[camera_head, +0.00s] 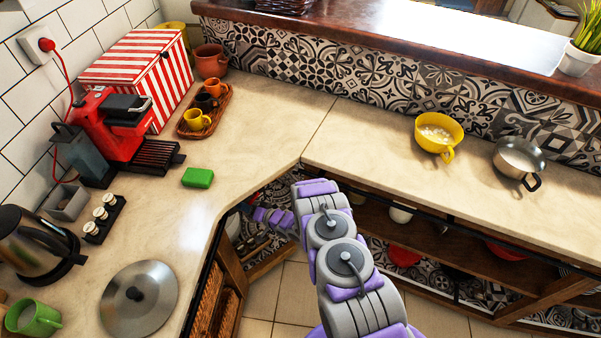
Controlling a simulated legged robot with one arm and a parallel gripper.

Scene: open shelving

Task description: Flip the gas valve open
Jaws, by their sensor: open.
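My arm reaches from the bottom middle to the inner counter corner and bends left, under the countertop edge. My gripper (250,209) is at its far end, small and partly hidden by the counter edge, in front of the open corner shelving. It is open; I see nothing held in it. A pale rounded shape (233,225) shows in the shadow beside it, too small to identify. I cannot make out the gas valve in this view. I cannot tell whether the gripper touches anything.
The countertop (265,120) overhangs the corner. A green sponge (198,177) and a metal lid (139,298) lie on its left part. A yellow cup (438,133) and a metal pan (518,162) stand at the right. Lower right is a wooden shelf (460,248). Tiled floor (290,295) is clear.

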